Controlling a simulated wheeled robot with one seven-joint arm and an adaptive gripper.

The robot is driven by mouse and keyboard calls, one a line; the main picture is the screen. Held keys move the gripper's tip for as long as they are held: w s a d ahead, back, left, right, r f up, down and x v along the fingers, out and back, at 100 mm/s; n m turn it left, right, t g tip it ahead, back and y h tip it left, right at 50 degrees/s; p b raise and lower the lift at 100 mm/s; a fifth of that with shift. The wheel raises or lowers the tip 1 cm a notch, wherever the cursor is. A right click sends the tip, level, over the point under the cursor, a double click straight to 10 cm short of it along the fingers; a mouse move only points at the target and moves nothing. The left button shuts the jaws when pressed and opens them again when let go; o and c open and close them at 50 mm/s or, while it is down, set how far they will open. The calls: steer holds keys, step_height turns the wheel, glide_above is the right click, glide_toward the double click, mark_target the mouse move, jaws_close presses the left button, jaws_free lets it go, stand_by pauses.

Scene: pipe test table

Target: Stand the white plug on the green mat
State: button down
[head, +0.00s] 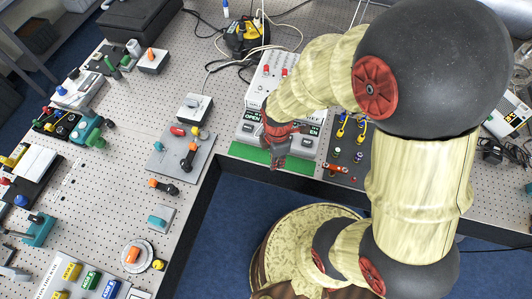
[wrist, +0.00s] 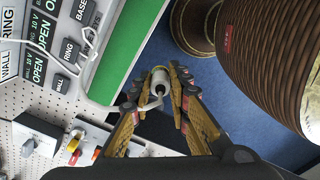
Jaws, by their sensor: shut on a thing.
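The white plug (wrist: 159,80) is between the fingertips of my gripper (wrist: 158,92) in the wrist view. My gripper is shut on it. The plug is a short white cylinder with a grey end and a thin white curved piece below it. The green mat (wrist: 126,42) is a flat strip with a pale border, just left of the plug in the wrist view. The plug shows against the blue floor, past the mat's edge. In the head view my gripper (head: 278,160) is at the mat (head: 246,152) and hides part of it. The plug is not discernible there.
Left on the perforated table are a grey plate (head: 165,162) with coloured parts and several small fixtures. A dark panel (head: 350,160) lies right. The table edge borders blue floor.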

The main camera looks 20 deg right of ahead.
steer(key=w+f, duration=0.2)
steer(key=w, duration=0.1)
steer(key=w+f, duration=0.5)
steer(key=w, duration=0.1)
steer(key=shift+w+a+f, duration=0.15)
steer(key=shift+w+f, duration=0.1)
steer(key=shift+f, duration=0.1)
steer(key=shift+w+f, duration=0.15)
steer(key=shift+f, duration=1.6)
steer(key=shift+f, duration=0.15)
steer(key=c, duration=1.7)
jaws_free()
